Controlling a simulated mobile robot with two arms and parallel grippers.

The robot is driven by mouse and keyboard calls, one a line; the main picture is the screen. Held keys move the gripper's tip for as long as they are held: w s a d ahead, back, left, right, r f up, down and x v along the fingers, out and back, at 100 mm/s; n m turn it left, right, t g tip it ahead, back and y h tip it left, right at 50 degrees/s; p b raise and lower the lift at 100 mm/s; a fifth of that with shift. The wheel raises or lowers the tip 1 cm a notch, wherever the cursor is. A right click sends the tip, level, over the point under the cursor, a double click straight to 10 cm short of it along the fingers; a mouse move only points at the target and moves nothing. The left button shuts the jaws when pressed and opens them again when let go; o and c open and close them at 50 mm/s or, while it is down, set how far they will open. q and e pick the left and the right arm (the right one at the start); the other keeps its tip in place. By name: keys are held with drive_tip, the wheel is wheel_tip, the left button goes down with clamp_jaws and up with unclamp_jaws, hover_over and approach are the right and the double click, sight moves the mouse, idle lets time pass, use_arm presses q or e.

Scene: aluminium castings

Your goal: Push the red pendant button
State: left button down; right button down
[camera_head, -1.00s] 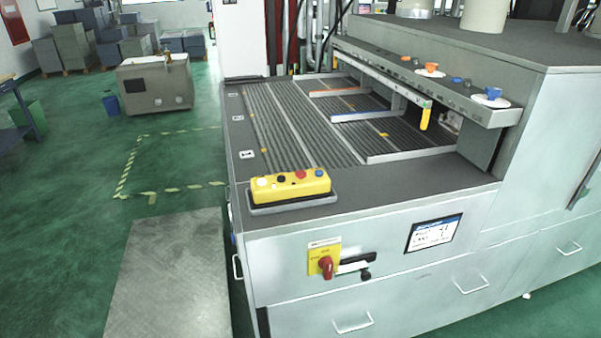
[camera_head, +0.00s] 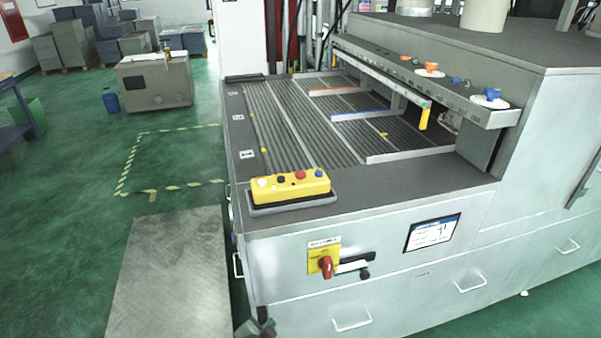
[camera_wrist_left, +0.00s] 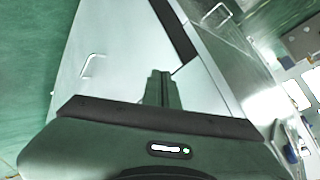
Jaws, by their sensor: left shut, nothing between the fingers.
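The yellow pendant (camera_head: 283,190) lies in a dark tray on the front left corner of the machine top. Its red button (camera_head: 300,174) is right of the middle of its upper face, with white, black and other buttons beside it. My left gripper (camera_head: 259,326) just shows at the bottom edge of the head view, low in front of the machine's left corner and well below the pendant. In the left wrist view the gripper's fingers (camera_wrist_left: 161,76) are together and empty, before the pale machine cabinet. The pendant does not show there. My right gripper is not in view.
A red rotary switch on a yellow plate (camera_head: 327,262) and a small screen (camera_head: 433,233) are on the machine's front. A drawer handle (camera_head: 352,321) sticks out below. An overhanging rail (camera_head: 385,75) crosses the ribbed bed behind the pendant. The air above the pendant is clear.

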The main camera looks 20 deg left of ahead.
use_arm(q)
drive_tip(key=w+r+t, duration=0.1)
drive_tip(key=r, duration=0.7)
drive_tip(key=w+r+t, duration=0.2)
drive_tip(key=r, duration=0.7)
drive_tip(key=w+r+m+t, duration=0.1)
drive_tip(key=w+r+t, duration=0.1)
drive_tip(key=r, duration=0.6)
drive_tip(key=shift+d+r+y+p, duration=0.25)
drive_tip(key=shift+d+y+p, duration=0.05)
drive_tip(key=shift+y+p, duration=0.1)
drive_tip(key=w+d+r+m+t+h, duration=0.3)
drive_tip(key=w+d+r+m+h, duration=0.15)
drive_tip(key=r+m, duration=0.4)
drive_tip(key=w+d+r+m+t+h, duration=0.3)
drive_tip(key=d+r+m+h, duration=0.25)
drive_tip(key=r, duration=0.65)
drive_tip(key=d+r+m+g+h, duration=0.45)
drive_tip(key=d+m+h, duration=0.3)
drive_tip(key=m, duration=0.45)
drive_tip(key=m+g+y, duration=0.8)
drive_tip(key=m+y, duration=0.5)
drive_tip(key=m, duration=0.3)
hover_over(298, 175)
wheel_tip(298, 175, down, 3)
drive_tip(key=shift+s+a+r+h, duration=0.1)
drive_tip(key=shift+r+h, duration=0.05)
drive_tip(key=shift+h, duration=0.2)
drive_tip(key=shift+f+b, duration=2.95)
drive_tip(key=shift+f, duration=1.45)
